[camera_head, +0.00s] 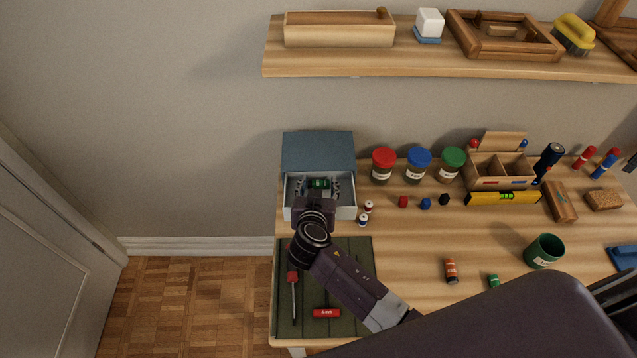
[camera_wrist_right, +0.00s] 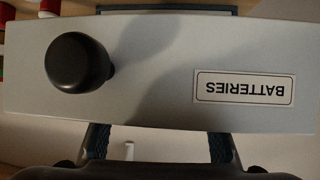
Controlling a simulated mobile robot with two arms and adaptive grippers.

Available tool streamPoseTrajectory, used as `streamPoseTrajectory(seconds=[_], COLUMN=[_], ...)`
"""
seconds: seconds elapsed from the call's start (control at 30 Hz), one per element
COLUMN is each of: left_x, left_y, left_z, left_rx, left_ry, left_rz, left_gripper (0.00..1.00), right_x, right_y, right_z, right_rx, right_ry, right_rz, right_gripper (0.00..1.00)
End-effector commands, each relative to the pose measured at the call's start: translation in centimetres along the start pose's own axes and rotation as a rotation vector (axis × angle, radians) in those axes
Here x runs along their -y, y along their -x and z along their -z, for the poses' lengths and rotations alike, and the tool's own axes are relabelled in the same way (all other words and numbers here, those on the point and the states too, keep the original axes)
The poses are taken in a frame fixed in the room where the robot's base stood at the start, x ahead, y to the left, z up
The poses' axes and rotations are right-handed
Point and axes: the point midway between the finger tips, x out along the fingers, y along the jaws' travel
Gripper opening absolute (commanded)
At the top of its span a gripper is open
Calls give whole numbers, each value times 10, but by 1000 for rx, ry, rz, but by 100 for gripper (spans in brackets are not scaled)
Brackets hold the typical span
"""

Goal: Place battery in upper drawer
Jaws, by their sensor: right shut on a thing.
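A blue-grey drawer cabinet (camera_head: 318,150) stands at the desk's back left with a drawer pulled open. The drawer's pale front (camera_wrist_right: 150,60) fills the right wrist view, with a black knob (camera_wrist_right: 78,62) and an upside-down "BATTERIES" label (camera_wrist_right: 244,87). My right gripper (camera_head: 319,185) is over the open drawer, its fingers reaching in behind the front panel. It is shut on a green battery (camera_head: 319,183), seen between the fingers in the head view. Whether the battery touches the drawer floor is hidden. A lower drawer is not visible. My left gripper is not in view.
A green mat (camera_head: 350,262) with a screwdriver (camera_head: 293,292) and a red cylinder (camera_head: 326,312) lies in front. Lidded jars (camera_head: 383,166) stand right of the cabinet. A shelf (camera_head: 400,62) runs above.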

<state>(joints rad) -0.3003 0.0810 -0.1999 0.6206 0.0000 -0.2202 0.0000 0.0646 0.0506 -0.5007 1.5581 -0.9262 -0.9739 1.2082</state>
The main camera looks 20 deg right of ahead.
Motion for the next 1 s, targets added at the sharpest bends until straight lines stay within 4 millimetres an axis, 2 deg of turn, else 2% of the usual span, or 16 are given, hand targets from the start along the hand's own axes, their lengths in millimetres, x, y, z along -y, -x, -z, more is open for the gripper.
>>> streamPoseTrajectory(seconds=[0.3, 0.33, 0.47, 0.87, 1.0], left_x=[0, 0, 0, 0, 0], left_y=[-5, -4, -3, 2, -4], left_z=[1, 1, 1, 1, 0], left_rx=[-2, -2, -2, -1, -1], left_ry=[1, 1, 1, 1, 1], left_rz=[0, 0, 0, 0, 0], left_gripper=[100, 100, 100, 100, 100], right_x=[0, 0, 0, 0, 1], right_y=[-1, -1, -1, 1, 17], right_z=[-4, -4, -3, 2, -3], right_rx=[0, 0, 1, 0, 1], right_ry=[0, 0, 0, 2, 0], right_rz=[1, 1, 0, 0, 2], right_gripper=[18, 49, 64, 65, 65])
